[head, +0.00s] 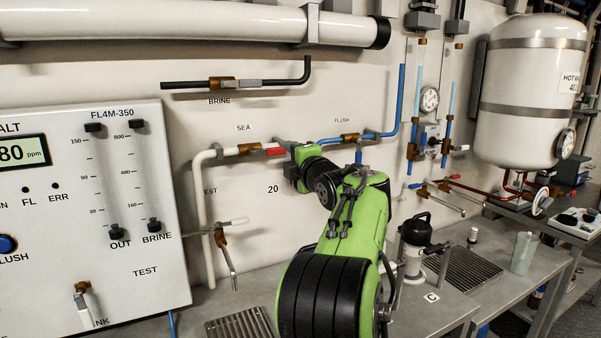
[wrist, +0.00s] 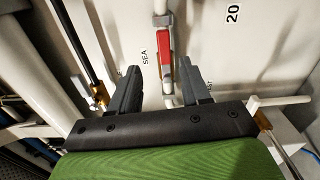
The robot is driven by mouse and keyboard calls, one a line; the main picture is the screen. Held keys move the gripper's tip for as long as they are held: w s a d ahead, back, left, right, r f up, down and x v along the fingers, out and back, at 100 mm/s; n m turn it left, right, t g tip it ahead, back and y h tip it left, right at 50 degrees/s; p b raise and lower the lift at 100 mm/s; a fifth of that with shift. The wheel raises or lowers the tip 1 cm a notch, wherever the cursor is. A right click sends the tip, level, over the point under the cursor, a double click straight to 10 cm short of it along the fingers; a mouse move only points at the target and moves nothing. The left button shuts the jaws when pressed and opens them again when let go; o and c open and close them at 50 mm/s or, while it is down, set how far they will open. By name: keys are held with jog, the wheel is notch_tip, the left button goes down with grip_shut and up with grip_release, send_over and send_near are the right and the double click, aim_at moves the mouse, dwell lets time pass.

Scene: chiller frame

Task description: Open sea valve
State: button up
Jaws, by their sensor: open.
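The sea valve has a brass body (head: 249,148) on a white pipe, under the SEA label on the wall. Its red handle (head: 274,152) lies along the pipe, pointing right. In the wrist view the red handle (wrist: 167,55) shows ahead of the fingertips, roughly between them. My gripper (wrist: 161,76) is open, with two dark fingers apart and nothing between them. In the head view my green wrist is just right of the handle, and my arm hides most of the gripper. I see no clear contact with the handle.
A flush valve (head: 349,138) on a blue pipe is right of my wrist. The brine valve (head: 222,83) on a black pipe is above. A test valve (head: 220,236) with a white handle is below left. The control panel (head: 150,190) stands at left, the bench (head: 440,312) below.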

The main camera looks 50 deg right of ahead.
jog(key=v, duration=0.6)
jog(key=shift+b, duration=0.3)
jog(key=w+a+f+m+g+y, duration=0.15)
jog(key=a+f+m+y, duration=0.35)
jog(key=a, duration=0.8)
jog(key=w+a+f+m+g+y, duration=0.15)
jog(key=a+f, duration=0.45)
jog(key=a, duration=0.7)
jog(key=s+a+f+m+g+y, duration=0.1)
jog(key=s+a+f+m+g, duration=0.25)
jog(key=s+a+f, duration=0.45)
jog(key=s+a+f+m+g+y, duration=0.1)
jog(key=s+a+f+m+g, duration=0.25)
jog(key=s+a+f, duration=0.5)
jog(key=d+r+p, duration=0.3)
jog(key=r+p, duration=1.3)
jog(key=r, duration=0.1)
jog(key=shift+s+r, duration=0.2)
jog(key=shift+s, duration=0.25)
